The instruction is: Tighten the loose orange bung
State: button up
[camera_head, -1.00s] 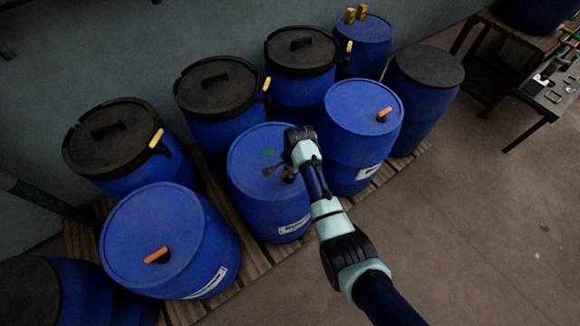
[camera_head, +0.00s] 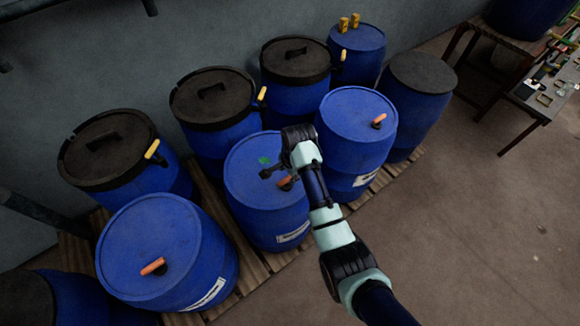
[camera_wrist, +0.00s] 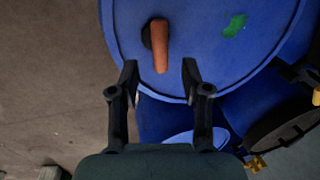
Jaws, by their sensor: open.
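An orange bung handle (camera_wrist: 160,45) sits on a dark round fitting on the lid of a blue drum (camera_wrist: 200,50). In the wrist view it lies ahead of my open gripper (camera_wrist: 159,72), roughly in line with the gap between the fingertips. In the head view my gripper (camera_head: 272,178) is over the middle front drum (camera_head: 270,215), and the bung (camera_head: 286,183) shows partly behind my arm. Two other orange bungs show, one on the left front drum (camera_head: 154,266) and one on the right drum (camera_head: 379,121). I cannot tell by sight which is loose.
Black-lidded drums (camera_head: 110,145) with yellow handles stand in a row behind. A pallet (camera_head: 250,275) lies under the drums. A green mark (camera_wrist: 235,25) is on the lid. A tool bench (camera_head: 535,100) is at the far right. The floor (camera_head: 470,220) at right is clear.

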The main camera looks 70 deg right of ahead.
notch_tip(320, 180, up, 7)
jog(key=s, duration=0.1)
jog(key=shift+a, duration=0.35)
jog(key=shift+f, duration=0.15)
